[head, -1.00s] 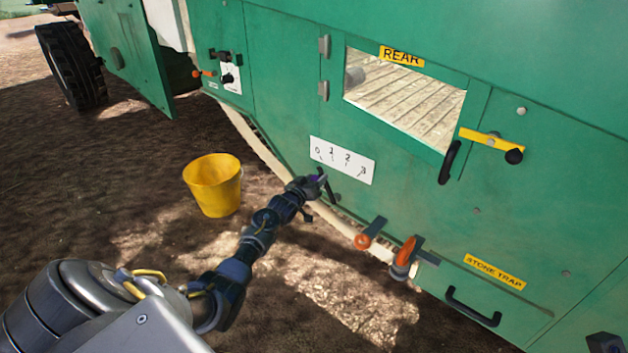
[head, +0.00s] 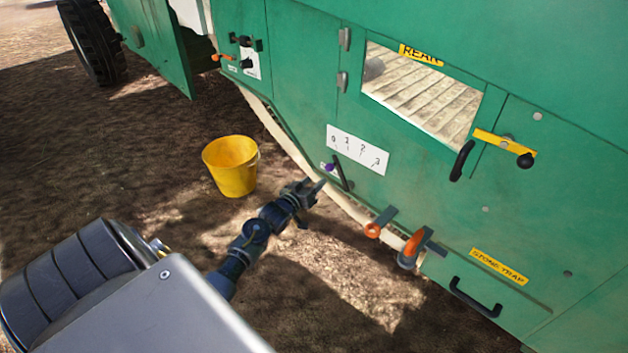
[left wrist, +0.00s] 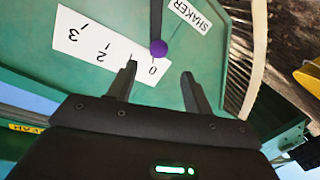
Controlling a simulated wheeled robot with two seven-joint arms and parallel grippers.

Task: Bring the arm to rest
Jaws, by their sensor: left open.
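My left gripper (head: 312,188) is open and empty, in front of the green machine's lower panel in the head view. In the left wrist view its two fingers (left wrist: 160,82) are spread apart. A dark lever with a purple knob (head: 329,167) is on the panel below the white 0-to-3 scale plate (head: 357,150). In the left wrist view the purple knob (left wrist: 158,48) shows beyond the fingertips, close to the 0 mark, beside a plate reading SHAKER (left wrist: 188,14). The fingers appear clear of the knob. My right gripper is not identifiable in these views.
A yellow bucket (head: 230,167) stands on the soil left of my left arm. Orange-handled levers (head: 412,247) and a black stone trap handle (head: 475,298) stick out from the machine at lower right. Open ground lies around the bucket.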

